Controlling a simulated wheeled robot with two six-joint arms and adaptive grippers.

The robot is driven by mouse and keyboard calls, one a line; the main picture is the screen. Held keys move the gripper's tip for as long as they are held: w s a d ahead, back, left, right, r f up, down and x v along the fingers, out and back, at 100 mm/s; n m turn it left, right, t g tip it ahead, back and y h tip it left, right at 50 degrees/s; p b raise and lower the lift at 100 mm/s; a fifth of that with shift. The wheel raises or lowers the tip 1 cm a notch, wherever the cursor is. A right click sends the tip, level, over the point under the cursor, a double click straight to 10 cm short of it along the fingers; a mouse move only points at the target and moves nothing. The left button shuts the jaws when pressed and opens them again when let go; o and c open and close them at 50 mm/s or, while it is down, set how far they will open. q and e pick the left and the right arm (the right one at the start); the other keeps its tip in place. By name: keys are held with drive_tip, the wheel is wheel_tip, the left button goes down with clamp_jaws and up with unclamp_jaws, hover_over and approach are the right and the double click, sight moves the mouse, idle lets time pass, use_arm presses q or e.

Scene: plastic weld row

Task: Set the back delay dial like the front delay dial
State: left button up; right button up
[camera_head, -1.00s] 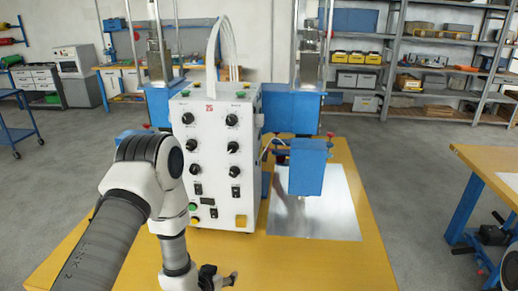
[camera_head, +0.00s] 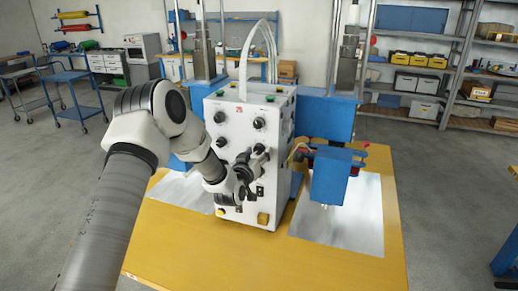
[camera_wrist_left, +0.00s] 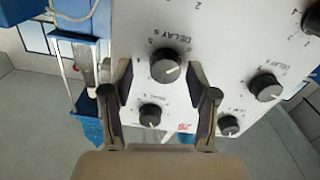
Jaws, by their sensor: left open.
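The white control box (camera_head: 235,195) stands on the yellow table with black dials on its front face. My left gripper (camera_head: 246,170) is at that face, over the right-hand column, and hides part of it. In the left wrist view, which is upside down, the open fingers (camera_wrist_left: 160,78) straddle a black dial (camera_wrist_left: 165,65) labelled DELAY s; contact cannot be told. A second delay dial (camera_wrist_left: 266,87) sits to its right there, outside the fingers; it is the left-column dial (camera_head: 221,143) in the head view. Which is front or back is not readable. My right gripper is out of view.
A blue press head (camera_head: 330,178) stands right of the box above a metal sheet (camera_head: 350,225). Two further dials (camera_wrist_left: 150,115) (camera_wrist_left: 228,126) lie close to the fingers. White hoses rise from the box top. The yellow table's front (camera_head: 260,265) is clear.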

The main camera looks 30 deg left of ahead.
use_arm(q)
drive_tip(key=shift+w+a, duration=0.2)
drive_tip(key=shift+w, duration=0.05)
drive_tip(key=shift+s+a, duration=0.15)
drive_tip(key=shift+a, duration=0.15)
drive_tip(key=shift+d, duration=0.15)
clamp_jaws()
drive_tip(key=m, duration=0.4)
drive_tip(key=shift+b, duration=0.4)
drive_tip(key=m, duration=0.6)
drive_tip(key=shift+m, duration=0.3)
unclamp_jaws()
